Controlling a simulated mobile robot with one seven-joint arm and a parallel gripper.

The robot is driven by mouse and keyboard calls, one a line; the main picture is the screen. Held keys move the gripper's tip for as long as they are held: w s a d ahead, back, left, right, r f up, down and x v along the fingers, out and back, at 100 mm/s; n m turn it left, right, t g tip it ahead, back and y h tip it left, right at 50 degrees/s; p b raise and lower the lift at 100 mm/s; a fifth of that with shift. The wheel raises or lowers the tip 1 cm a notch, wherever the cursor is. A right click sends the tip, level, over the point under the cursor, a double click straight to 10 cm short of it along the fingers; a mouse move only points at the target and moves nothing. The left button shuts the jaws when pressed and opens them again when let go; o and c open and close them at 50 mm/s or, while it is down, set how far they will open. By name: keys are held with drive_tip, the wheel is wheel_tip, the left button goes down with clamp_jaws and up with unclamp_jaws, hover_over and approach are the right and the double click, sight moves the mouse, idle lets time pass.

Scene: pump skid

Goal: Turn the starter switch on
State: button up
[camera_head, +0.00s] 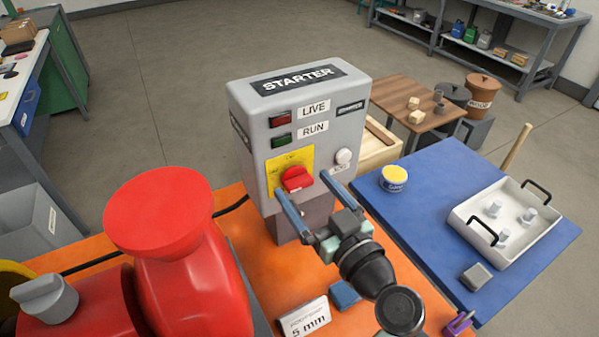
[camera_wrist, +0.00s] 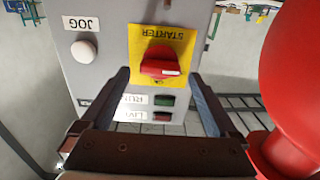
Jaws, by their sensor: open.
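The grey starter box (camera_head: 310,95) stands upright on the orange skid, with a STARTER label on top. Its red rotary switch (camera_head: 296,178) sits on a yellow plate (camera_head: 276,161) on the front face. In the wrist view the box appears upside down, and the red switch (camera_wrist: 161,62) lies beyond the fingertips, between them from side to side. My gripper (camera_head: 303,190) is open and empty in front of the switch, its two fingers spread to either side. The fingers (camera_wrist: 162,78) do not appear to touch the switch. The exact gap is hard to tell.
A white JOG button (camera_head: 344,156) is right of the switch. LIVE (camera_head: 281,121) and RUN (camera_head: 281,141) lamps look dark above it. The large red pump (camera_head: 165,230) stands close on the left. A blue bench (camera_head: 430,205) with a white tray (camera_head: 515,256) is right.

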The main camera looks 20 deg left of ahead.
sight(302, 185)
drive_tip(key=shift+x, duration=1.5)
drive_tip(key=shift+c, duration=0.3)
drive_tip(key=c, duration=1.3)
